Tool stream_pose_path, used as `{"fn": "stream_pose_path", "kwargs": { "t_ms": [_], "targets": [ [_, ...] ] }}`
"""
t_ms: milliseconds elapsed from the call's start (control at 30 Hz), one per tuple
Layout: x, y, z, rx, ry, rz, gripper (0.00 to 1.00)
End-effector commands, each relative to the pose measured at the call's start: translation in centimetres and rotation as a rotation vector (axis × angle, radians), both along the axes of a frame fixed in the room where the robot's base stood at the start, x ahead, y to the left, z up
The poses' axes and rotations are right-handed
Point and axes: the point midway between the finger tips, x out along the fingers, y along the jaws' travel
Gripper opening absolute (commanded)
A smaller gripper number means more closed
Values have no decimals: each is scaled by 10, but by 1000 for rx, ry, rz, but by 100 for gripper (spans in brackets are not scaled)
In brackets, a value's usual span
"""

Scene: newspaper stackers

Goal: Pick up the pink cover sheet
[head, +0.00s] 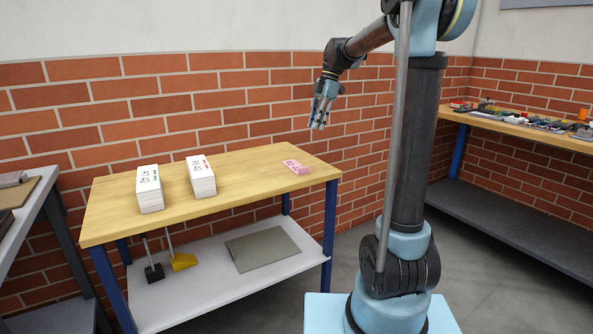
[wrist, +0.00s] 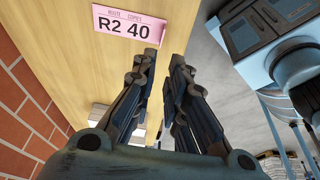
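The pink cover sheet (head: 296,167) lies flat near the right end of the wooden table top (head: 245,172). In the wrist view the pink cover sheet (wrist: 128,25) shows near the top, printed "R2 40". My gripper (head: 319,125) hangs in the air above and to the right of the sheet, fingers pointing down. In the wrist view my gripper (wrist: 162,62) has its two fingers apart with nothing between them. The sheet lies beyond the fingertips, to their upper left.
Two white paper stacks (head: 149,189) and (head: 201,177) stand left of the sheet on the table. A brick wall (head: 220,90) rises behind. The lower shelf (head: 205,290) holds a grey board and a yellow dustpan. A cluttered bench (head: 520,119) stands at right.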

Motion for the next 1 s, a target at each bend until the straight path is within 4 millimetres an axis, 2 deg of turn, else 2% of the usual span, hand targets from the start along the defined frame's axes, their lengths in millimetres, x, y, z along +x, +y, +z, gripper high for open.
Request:
{"fn": "stream_pose_path", "kwargs": {
  "t_ms": [600,867,1000],
  "targets": [
    [-16,26,-97,0,0,0,13],
    [-19,30,-113,0,0,-1,13],
    [-23,34,-128,0,0,0,13]
  ]
}}
